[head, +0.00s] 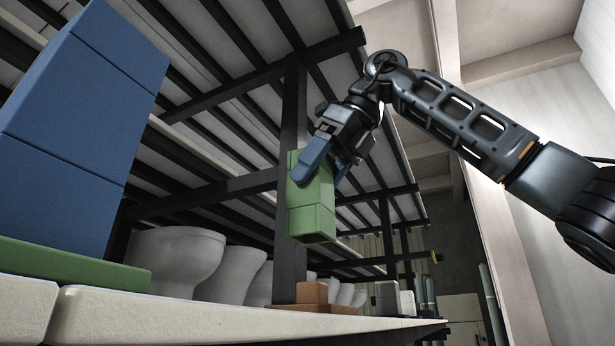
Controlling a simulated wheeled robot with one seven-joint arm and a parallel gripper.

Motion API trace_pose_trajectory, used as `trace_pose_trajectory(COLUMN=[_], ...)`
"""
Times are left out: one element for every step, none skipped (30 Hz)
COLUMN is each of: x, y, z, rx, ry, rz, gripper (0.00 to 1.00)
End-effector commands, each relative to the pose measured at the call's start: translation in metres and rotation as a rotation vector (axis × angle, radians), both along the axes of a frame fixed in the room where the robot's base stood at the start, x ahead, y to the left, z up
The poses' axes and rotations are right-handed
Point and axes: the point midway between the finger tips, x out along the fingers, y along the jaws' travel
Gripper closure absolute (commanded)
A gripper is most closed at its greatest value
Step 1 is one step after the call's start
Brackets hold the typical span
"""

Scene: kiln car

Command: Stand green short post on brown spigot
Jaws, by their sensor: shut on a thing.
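The brown spigot (312,292) is a small block on a flat brown base (318,308) on the deck. The post is above the spigot in the picture, with a gap between them. How well they line up in depth I cannot tell.
A tall blue post (85,125) stands on a green base (70,266) at left. White bowl-like pieces (175,258) line the back. A grey spigot (387,295) and white spigot (408,302) stand right of the brown one. A black upright (291,190) rises behind the post. The cream deck (190,318) is bare in front.

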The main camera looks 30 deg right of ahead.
Motion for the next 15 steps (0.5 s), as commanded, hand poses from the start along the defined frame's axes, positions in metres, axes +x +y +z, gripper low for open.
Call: trace_pose_trajectory(x=[-0.0003, -0.0002, -0.0002, -0.0001, -0.0003, -0.0004, -0.0004, -0.0007, -0.0011, -0.0012, -0.0011, -0.0010, -0.0010, -0.0010, -0.0010], y=[0.0002, 0.0002, 0.0002, 0.0001, 0.0001, -0.0001, -0.0004, -0.0008, -0.0013, -0.0011, -0.0009, -0.0008, -0.0008, -0.0008, -0.0008], z=[0.0014, 0.0013, 0.0013, 0.0013, 0.0013, 0.0014, 0.0015, 0.0016, 0.0018, 0.0007, -0.0004, -0.0017, -0.0028, -0.0041, -0.0059], rx=[0.002, 0.002, 0.002, 0.002, 0.001, 0.001, 0.001, 0.001, 0.001, 0.002, 0.002, 0.002, 0.002, 0.002, 0.002], ry=[-0.002, -0.002, -0.002, -0.002, -0.003, -0.003, -0.003, -0.003, -0.003, -0.003, -0.004, -0.004, -0.004, -0.003, -0.003], rz=[0.000, 0.000, 0.000, 0.000, -0.001, -0.001, -0.001, -0.001, -0.001, 0.000, 0.001, 0.001, 0.001, 0.000, 0.000], gripper=[0.80, 0.80, 0.80, 0.80, 0.80, 0.80, 0.80, 0.80, 0.80, 0.80, 0.80, 0.80, 0.80, 0.80, 0.80])
